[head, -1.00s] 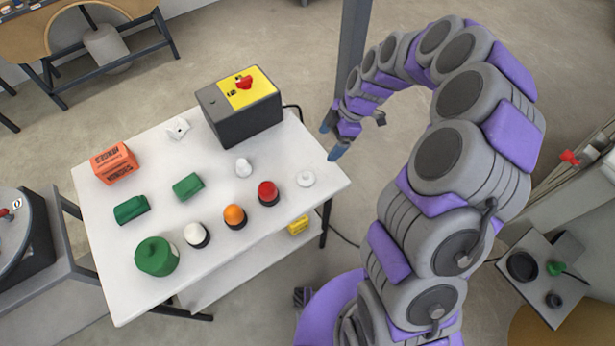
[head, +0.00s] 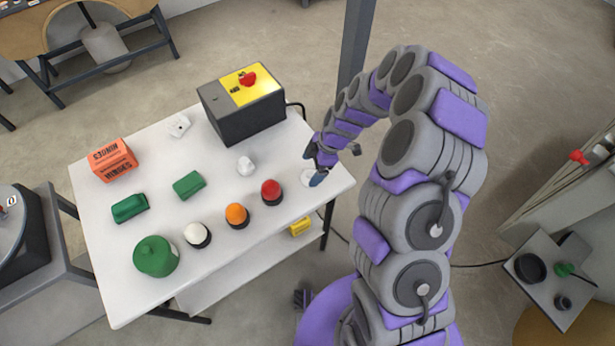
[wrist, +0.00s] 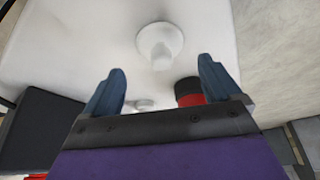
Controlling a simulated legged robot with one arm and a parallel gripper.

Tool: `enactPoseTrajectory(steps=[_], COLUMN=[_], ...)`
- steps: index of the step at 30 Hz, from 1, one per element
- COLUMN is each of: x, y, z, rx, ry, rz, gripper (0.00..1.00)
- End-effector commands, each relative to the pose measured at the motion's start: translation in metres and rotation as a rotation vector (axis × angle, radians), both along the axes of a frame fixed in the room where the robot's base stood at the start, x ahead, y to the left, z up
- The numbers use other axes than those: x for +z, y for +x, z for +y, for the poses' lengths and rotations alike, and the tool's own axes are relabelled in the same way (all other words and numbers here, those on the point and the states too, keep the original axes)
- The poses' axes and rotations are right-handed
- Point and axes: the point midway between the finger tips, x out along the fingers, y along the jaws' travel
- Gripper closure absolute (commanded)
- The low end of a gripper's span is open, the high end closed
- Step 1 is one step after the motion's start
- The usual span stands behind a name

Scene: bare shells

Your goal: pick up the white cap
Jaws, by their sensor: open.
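A round white piece with a wide flange and a raised centre, which looks like the white cap (wrist: 160,42), sits on the white table. In the head view the white cap (head: 306,178) is at the table's right edge, partly hidden by my gripper (head: 315,166). In the wrist view my gripper (wrist: 161,82) is open, its two blue fingers apart with nothing held between them. The white cap shows ahead of the fingertips, roughly centred between them. I cannot tell how high the fingers are above it.
A red dome on a black base (head: 271,192) stands close to the cap. A small white piece (head: 245,166), orange dome (head: 236,215) and white dome (head: 197,235) stand further left. A black-and-yellow box (head: 243,110) stands behind. Green pieces (head: 155,256) and an orange box (head: 113,160) are left.

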Motion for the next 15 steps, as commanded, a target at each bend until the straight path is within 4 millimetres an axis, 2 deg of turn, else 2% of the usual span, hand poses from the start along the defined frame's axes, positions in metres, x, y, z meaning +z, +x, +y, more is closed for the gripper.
enactPoseTrajectory(steps=[1,6,14,15], x=[-0.01,-0.031,-0.033,-0.033], y=[-0.002,-0.004,-0.004,-0.004], z=[0.003,0.01,0.014,0.014], rx=[0.002,0.0,0.0,0.0], ry=[0.0,0.002,-0.001,-0.001], rz=[0.003,0.003,0.0,0.0], gripper=[0.09,0.09,0.09,0.13])
